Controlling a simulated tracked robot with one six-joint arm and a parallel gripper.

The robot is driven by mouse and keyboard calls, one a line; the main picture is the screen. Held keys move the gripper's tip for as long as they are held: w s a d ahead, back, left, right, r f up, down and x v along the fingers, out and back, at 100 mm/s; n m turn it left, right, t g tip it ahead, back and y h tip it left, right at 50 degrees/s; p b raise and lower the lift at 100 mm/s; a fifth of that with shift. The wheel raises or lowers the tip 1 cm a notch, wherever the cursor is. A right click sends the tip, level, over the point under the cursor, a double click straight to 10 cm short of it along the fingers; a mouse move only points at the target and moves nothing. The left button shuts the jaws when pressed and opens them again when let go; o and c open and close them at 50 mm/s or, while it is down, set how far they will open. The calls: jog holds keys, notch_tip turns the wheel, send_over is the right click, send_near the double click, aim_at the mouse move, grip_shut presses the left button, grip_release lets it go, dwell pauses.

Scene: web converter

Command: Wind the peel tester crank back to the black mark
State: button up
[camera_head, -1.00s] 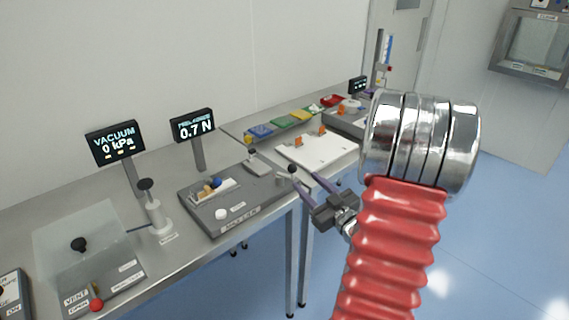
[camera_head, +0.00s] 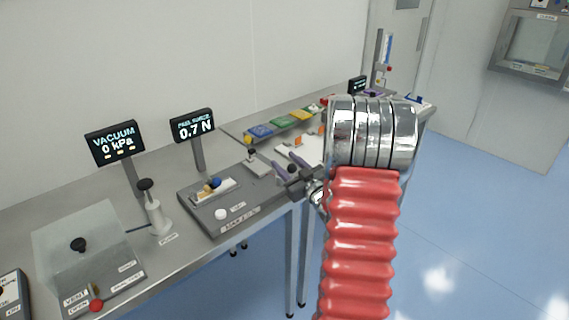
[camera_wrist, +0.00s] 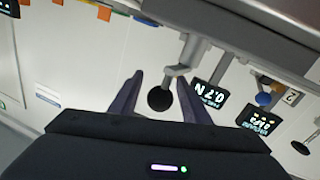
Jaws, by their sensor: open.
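The peel tester (camera_head: 236,208) is a grey box on the bench, with a display (camera_head: 193,126) reading 0.7 N behind it. Its crank (camera_wrist: 180,70) is a metal arm with a round black knob (camera_wrist: 159,99), seen in the wrist view. The knob also shows in the head view (camera_head: 291,168), at the tester's right end. My gripper (camera_wrist: 160,76) is open, with its two purple fingers on either side of the knob. I see a gap between the knob and each finger. In the head view my gripper (camera_head: 290,165) is at the crank. I cannot make out the black mark.
A vacuum chamber (camera_head: 75,240) with a clear cover stands at the left, beside a small pump (camera_head: 157,215). A white board (camera_head: 290,150) and coloured bins (camera_head: 283,122) lie behind my gripper. Blue floor (camera_head: 470,220) is open at the right.

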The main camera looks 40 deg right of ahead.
jog(key=shift+w, duration=0.3)
jog(key=shift+c, duration=0.5)
jog(key=c, duration=0.9)
